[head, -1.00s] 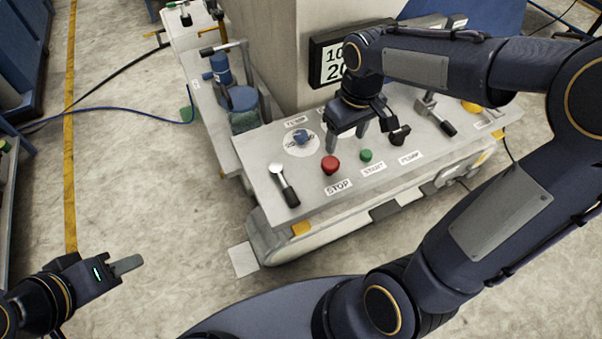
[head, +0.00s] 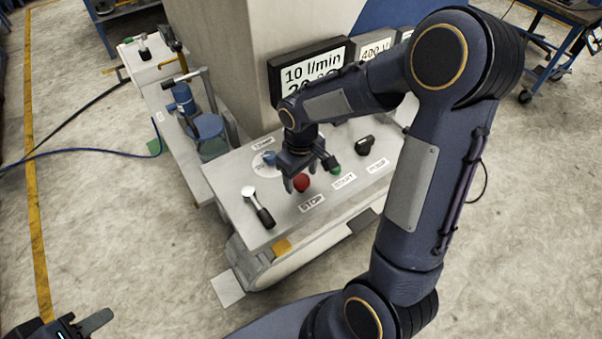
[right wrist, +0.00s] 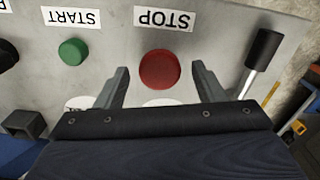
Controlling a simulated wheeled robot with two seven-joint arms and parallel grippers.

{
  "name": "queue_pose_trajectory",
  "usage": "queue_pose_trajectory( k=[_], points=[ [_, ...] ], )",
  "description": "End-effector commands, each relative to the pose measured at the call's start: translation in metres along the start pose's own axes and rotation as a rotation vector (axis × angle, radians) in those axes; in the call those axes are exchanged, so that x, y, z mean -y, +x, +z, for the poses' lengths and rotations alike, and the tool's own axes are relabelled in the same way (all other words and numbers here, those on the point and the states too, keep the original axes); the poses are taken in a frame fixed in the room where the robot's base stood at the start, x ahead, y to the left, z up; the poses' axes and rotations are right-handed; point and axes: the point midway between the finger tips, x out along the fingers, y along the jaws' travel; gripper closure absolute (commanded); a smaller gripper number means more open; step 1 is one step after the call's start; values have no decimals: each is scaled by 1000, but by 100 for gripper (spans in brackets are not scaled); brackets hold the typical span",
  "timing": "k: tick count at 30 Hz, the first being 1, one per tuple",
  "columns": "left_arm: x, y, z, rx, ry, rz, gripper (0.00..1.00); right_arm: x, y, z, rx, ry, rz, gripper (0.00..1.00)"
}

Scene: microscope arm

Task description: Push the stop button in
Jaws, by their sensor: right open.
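The red stop button (head: 301,182) sits on the grey panel above its STOP label (head: 312,203). In the right wrist view the stop button (right wrist: 160,69) lies between and a little beyond my right gripper's fingers. My right gripper (head: 300,180) is over the panel at the stop button, and its open fingers (right wrist: 162,84) are empty. I cannot tell whether either finger touches the button. My left gripper (head: 93,323) is partly in view at the bottom left, away from the panel, and its opening is unclear.
The green start button (head: 335,168) is right of the stop button. A display (head: 308,72) stands behind. The floor in front is clear.

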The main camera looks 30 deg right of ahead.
Motion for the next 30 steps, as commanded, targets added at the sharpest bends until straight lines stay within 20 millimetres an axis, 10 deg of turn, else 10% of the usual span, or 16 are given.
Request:
queue_pose_trajectory(
  k=[17, 30],
  points=[
    [0, 0, 0, 0, 0, 0, 64, 0, 0, 0, 0, 1, 0, 100],
    [6, 14, 7, 0, 0, 0, 64, 0, 17, 0, 2, 1, -1, 100]
  ],
)
